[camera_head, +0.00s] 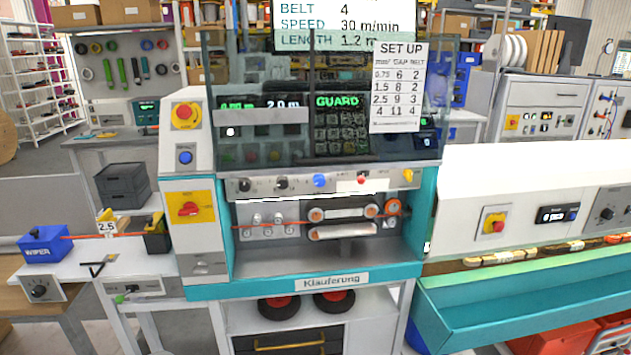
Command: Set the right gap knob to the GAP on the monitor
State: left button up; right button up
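The monitor (335,24) is cut off by the top edge; it reads BELT 4, SPEED 30 m/min and LENGTH 1.2 m, and no GAP line is visible. An orange-rimmed dial (393,208) sits right of the belt unit (343,222). I cannot tell which is the right gap knob; labels and settings are too small to read. Neither gripper is in view.
A SET UP sheet (398,87) with GAP and BELT columns hangs on the dark transparent guard (230,140). An orange cable (75,236) runs from the blue WIPER box (43,246) past a 2.5 tag (107,227). A teal trough (520,300) stands at right.

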aim_at(283, 183)
jog(key=u, duration=0.15)
jog(key=k, duration=0.3)
jog(key=z, duration=0.05)
jog(key=i, duration=1.05)
jog(key=u, duration=0.85)
